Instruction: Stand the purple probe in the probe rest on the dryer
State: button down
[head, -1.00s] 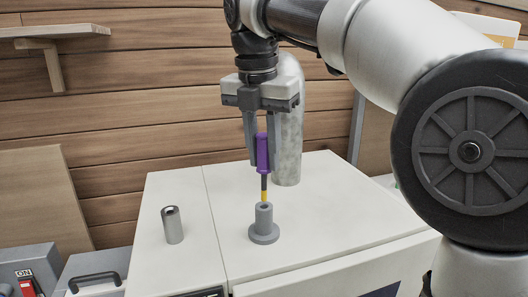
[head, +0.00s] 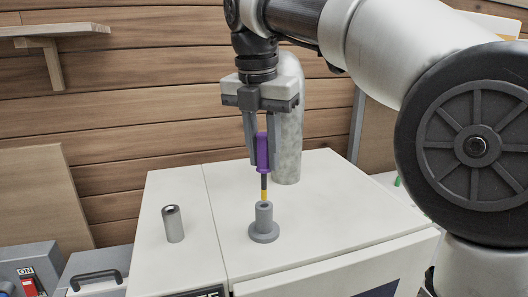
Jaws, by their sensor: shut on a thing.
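The purple probe (head: 262,152) is upright in my gripper (head: 257,160), with its dark shaft and yellow tip pointing down. My gripper is shut on the purple handle, with its fingers pointing down. The grey probe rest (head: 264,232) stands on the white dryer top (head: 330,220), a round base with an upright tube. The probe's yellow tip is right at the tube's top opening. I cannot tell whether the tip is just inside the tube or just above it.
A silver metal cylinder (head: 173,224) stands left of the rest on the dryer. A thick grey duct (head: 288,130) rises behind my gripper. A wooden shelf (head: 50,45) is on the plank wall. The dryer top is clear right of the rest.

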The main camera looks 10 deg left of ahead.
aim_at(265, 198)
jog(key=shift+r+p, duration=0.1)
jog(key=shift+p, duration=0.25)
jog(key=shift+f+b, duration=2.65)
jog(key=shift+f, duration=1.5)
jog(key=c, duration=1.4)
grip_release()
jog(key=shift+r, duration=0.15)
notch_tip(265, 198, up, 17)
jog(key=s+p, duration=0.2)
jog(key=p, duration=0.4)
jog(key=shift+s+a, duration=0.3)
